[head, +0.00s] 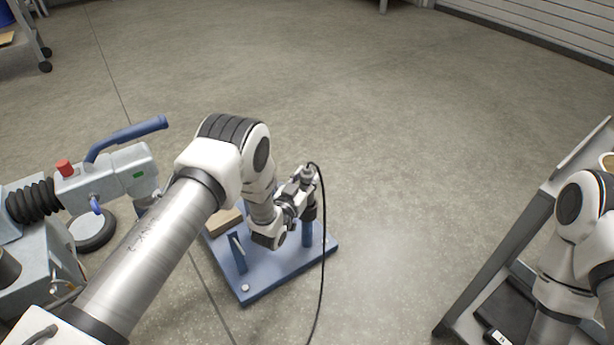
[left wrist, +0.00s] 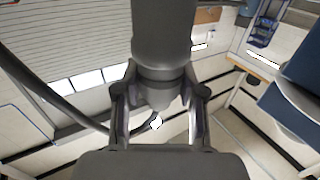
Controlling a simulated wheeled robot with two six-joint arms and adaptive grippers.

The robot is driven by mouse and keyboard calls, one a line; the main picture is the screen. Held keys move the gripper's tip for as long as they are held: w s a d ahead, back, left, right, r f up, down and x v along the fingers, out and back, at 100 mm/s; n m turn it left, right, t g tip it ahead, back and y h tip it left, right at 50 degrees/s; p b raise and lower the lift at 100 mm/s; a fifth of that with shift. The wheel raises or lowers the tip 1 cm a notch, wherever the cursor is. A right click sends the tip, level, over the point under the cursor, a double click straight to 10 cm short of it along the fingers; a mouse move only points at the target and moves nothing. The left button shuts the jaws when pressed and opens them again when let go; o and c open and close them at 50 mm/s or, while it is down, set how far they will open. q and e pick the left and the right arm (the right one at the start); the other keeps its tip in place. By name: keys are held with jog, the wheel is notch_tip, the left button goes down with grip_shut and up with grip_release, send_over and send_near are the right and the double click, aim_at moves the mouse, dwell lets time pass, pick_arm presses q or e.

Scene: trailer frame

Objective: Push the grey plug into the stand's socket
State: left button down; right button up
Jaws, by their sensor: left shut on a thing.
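My left gripper (head: 300,190) is shut on the grey plug (head: 308,174), with a black cable running from the plug's top down to the floor. In the left wrist view the plug (left wrist: 162,38) is a thick dark grey cylinder between the two fingers (left wrist: 160,105). The blue stand (head: 272,287) is on the floor, with a blue post (head: 307,234) at its right. The plug's dark lower end is at the top of this post. I cannot tell how deep it sits, and the socket opening is hidden. My right gripper is not in view.
A grey machine with a blue handle (head: 127,131) and red button (head: 64,168) stands at left. A grey cart (head: 497,255) stands at right by my right arm. A blue bracket (head: 237,252) rises from the stand. The floor beyond is clear.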

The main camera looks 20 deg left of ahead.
pick_arm(q)
jog(key=shift+f, duration=0.15)
jog(key=shift+f+b, duration=1.7)
jog(key=shift+f, duration=0.6)
jog(key=c, duration=0.6)
grip_release()
jog(key=s+a, duration=0.1)
jog(key=s, duration=1.1)
jog(key=shift+a, duration=0.3)
